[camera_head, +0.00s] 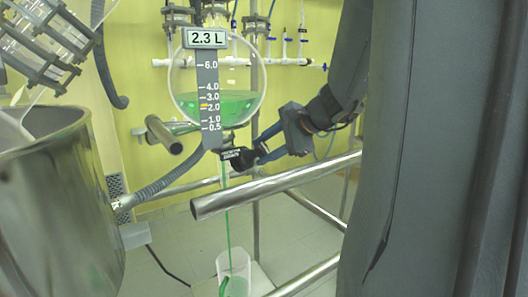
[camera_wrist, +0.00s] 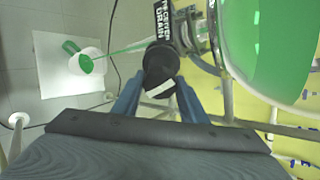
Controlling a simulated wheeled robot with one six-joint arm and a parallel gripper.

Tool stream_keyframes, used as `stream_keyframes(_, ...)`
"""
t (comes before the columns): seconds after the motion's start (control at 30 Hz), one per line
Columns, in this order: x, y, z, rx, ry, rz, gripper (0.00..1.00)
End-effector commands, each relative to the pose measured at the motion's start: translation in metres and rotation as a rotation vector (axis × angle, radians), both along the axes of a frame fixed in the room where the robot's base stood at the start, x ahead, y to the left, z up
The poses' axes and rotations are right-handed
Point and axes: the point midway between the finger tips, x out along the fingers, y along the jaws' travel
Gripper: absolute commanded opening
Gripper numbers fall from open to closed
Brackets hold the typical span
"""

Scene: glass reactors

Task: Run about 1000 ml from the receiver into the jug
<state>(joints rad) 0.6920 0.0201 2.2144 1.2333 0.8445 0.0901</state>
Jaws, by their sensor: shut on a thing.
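The receiver (camera_head: 250,80) is a round glass flask partly filled with green liquid; the display (camera_head: 205,38) on its scale reads 2.3 L. Below it, my gripper (camera_head: 258,155) is shut on the black drain valve handle (camera_head: 238,158). The handle (camera_wrist: 160,68) also shows between my fingers in the wrist view, beside a label partly reading "RECEIVER DRAIN" (camera_wrist: 163,22). A thin green stream (camera_head: 228,215) runs down from the drain into the clear jug (camera_head: 234,264) on the floor-level stand. The jug (camera_wrist: 96,55) holds some green liquid; its level cannot be read.
A steel vessel (camera_head: 55,200) stands at the left. The jug stands on a white square platform (camera_wrist: 50,92). Valves and pipes line the yellow wall.

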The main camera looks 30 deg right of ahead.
Motion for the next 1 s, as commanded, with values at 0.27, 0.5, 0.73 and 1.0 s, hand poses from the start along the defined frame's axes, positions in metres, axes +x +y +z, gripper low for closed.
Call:
stream_keyframes(0.27, 0.0, 0.0, 0.001, 0.0, 0.0, 0.0, 0.52)
stream_keyframes(0.5, 0.0, 0.0, 0.0, 0.001, 0.0, -0.001, 0.57)
stream_keyframes(0.73, -0.008, -0.004, 0.008, 0.0, -0.001, -0.002, 0.57)
stream_keyframes(1.0, -0.041, -0.018, 0.034, -0.001, -0.002, -0.004, 0.57)
